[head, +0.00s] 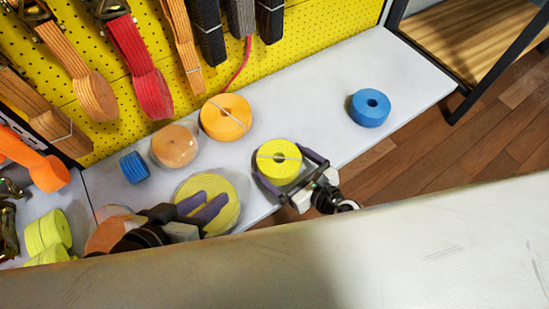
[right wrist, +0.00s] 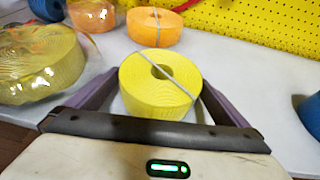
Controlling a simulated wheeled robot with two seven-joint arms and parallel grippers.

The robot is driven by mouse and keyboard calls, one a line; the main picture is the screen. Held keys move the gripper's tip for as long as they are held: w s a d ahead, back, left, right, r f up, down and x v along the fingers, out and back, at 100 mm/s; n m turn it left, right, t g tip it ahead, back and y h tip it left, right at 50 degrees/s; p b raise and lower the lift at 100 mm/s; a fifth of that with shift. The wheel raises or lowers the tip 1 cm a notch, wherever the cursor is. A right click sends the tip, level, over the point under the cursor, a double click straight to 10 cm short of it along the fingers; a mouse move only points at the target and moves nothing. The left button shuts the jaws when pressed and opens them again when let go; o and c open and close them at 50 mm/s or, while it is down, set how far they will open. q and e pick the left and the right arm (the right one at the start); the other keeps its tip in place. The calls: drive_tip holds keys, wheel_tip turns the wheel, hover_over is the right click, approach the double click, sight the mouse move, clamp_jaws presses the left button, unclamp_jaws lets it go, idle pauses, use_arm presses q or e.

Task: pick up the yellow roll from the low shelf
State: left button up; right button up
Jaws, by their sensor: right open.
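The yellow roll (head: 279,168) with a pale strap across it lies flat on the white low shelf (head: 330,100). It is also in the middle of the right wrist view (right wrist: 155,98). My right gripper (head: 280,161) is open, with one finger on each side of the roll. In the right wrist view the roll stands between the fingers, with small gaps showing. My left gripper (head: 202,205) is over a larger yellow roll (head: 228,190) in clear wrap. Its two fingers are apart with nothing between them that I can make out.
An orange roll (head: 226,118), a wrapped peach roll (head: 175,146) and a small blue roll (head: 134,167) lie left of the yellow roll. A blue roll (head: 369,107) lies to the right. Straps hang on the yellow pegboard (head: 290,50) behind. A pale surface (head: 400,240) fills the foreground.

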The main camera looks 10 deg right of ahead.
drive_tip(key=shift+x, duration=1.1)
drive_tip(key=shift+s, duration=0.1)
drive_tip(key=c, duration=1)
drive_tip(key=shift+r, duration=0.1)
